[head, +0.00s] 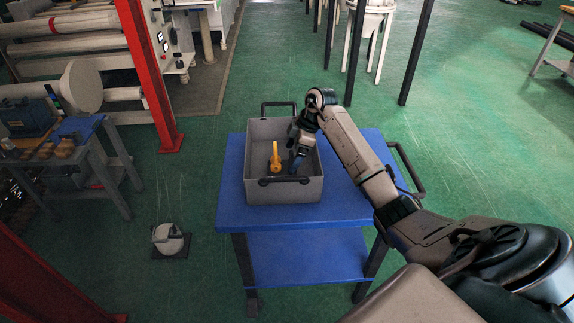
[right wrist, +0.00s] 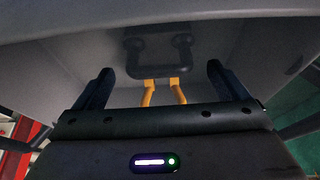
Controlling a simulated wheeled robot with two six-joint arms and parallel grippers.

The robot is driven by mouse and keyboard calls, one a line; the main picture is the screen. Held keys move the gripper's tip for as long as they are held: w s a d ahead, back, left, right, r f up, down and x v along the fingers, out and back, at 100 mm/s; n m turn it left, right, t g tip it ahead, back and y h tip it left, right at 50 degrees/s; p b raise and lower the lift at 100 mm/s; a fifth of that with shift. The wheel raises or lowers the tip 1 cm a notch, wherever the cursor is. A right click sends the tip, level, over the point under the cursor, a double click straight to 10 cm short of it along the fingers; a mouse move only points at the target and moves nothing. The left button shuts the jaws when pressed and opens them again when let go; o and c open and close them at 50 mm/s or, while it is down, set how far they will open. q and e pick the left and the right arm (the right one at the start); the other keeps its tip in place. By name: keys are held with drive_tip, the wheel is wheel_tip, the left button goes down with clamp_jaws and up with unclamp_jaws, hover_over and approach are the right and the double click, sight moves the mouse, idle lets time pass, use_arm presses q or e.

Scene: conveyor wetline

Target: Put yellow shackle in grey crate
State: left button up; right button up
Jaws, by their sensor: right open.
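The yellow shackle (head: 275,158) is inside the grey crate (head: 255,185), towards the left of its interior. My right gripper (head: 297,163) reaches down into the crate, to the right of the shackle. In the right wrist view my right gripper (right wrist: 160,75) has its two dark fingers wide apart with nothing held between them. There the two ends of the yellow shackle (right wrist: 149,95) show beyond the gripper body, with the rest of it hidden. My left gripper is not in view.
The crate stands on a blue cart (head: 235,212), its dark handles (head: 283,181) at front and back. Blue tabletop is clear around it. A red post (head: 150,75) and a workbench (head: 90,150) with tools stand to the left.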

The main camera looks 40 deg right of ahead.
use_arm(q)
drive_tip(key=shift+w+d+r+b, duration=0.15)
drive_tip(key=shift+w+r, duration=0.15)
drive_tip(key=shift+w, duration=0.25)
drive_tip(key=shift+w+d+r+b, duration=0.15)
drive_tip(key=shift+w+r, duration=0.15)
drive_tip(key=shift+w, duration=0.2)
use_arm(e)
drive_tip(key=v, duration=0.6)
drive_tip(key=shift+s+f, duration=0.1)
